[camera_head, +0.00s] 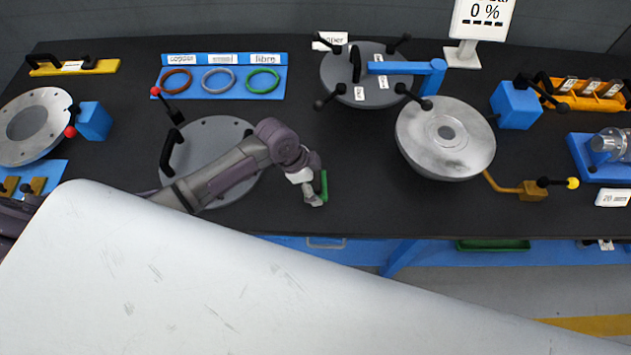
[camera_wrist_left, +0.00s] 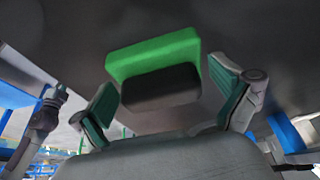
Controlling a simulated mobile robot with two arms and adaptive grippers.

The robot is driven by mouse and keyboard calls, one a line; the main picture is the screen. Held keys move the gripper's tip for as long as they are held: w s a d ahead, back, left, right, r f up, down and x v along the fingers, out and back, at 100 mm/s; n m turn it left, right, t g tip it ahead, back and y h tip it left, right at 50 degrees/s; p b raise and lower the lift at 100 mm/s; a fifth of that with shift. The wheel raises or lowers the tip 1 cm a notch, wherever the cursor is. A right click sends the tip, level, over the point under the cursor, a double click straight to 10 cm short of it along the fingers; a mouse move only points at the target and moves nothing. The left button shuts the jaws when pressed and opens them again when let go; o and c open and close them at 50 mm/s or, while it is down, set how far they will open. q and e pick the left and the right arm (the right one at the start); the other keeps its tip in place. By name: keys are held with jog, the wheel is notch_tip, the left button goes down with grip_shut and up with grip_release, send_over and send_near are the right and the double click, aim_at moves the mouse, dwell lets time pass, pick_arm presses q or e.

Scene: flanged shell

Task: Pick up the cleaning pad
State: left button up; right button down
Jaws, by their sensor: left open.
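The cleaning pad (camera_wrist_left: 152,52), a bright green block with a black part (camera_wrist_left: 162,88), lies on the dark table top in the left wrist view. In the head view a strip of it (camera_head: 325,187) shows beside the gripper, near the front table edge; the rest is hidden. My left gripper (camera_head: 314,196) is open and empty. In the left wrist view its two teal-padded fingers (camera_wrist_left: 164,80) stand to either side of the black part, with gaps visible. I cannot tell the exact height of the fingers above the table. My right gripper is not in view.
A grey round lid (camera_head: 215,135) lies under my left arm. A blue tray with three rings (camera_head: 222,93) is behind it. A grey disc with knobs (camera_head: 345,75) and a metal flanged shell (camera_head: 445,135) stand to the right. Bare table surrounds the pad.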

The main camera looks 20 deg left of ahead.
aim_at(320, 181)
pick_arm(q)
jog(key=shift+c, duration=0.8)
jog(key=c, duration=0.8)
jog(key=shift+r, duration=0.1)
jog(key=shift+r, duration=0.45)
jog(key=r, duration=0.1)
jog(key=d+r+b, duration=0.1)
jog(key=r, duration=0.1)
jog(key=shift+s+d+r, duration=0.1)
jog(key=shift+s+r, duration=0.05)
jog(key=shift+r, duration=0.15)
jog(key=s+d+r+b, duration=0.2)
jog(key=d+r, duration=0.4)
jog(key=d, duration=0.4)
jog(key=shift+s+r, duration=0.2)
jog(key=shift+s, duration=0.5)
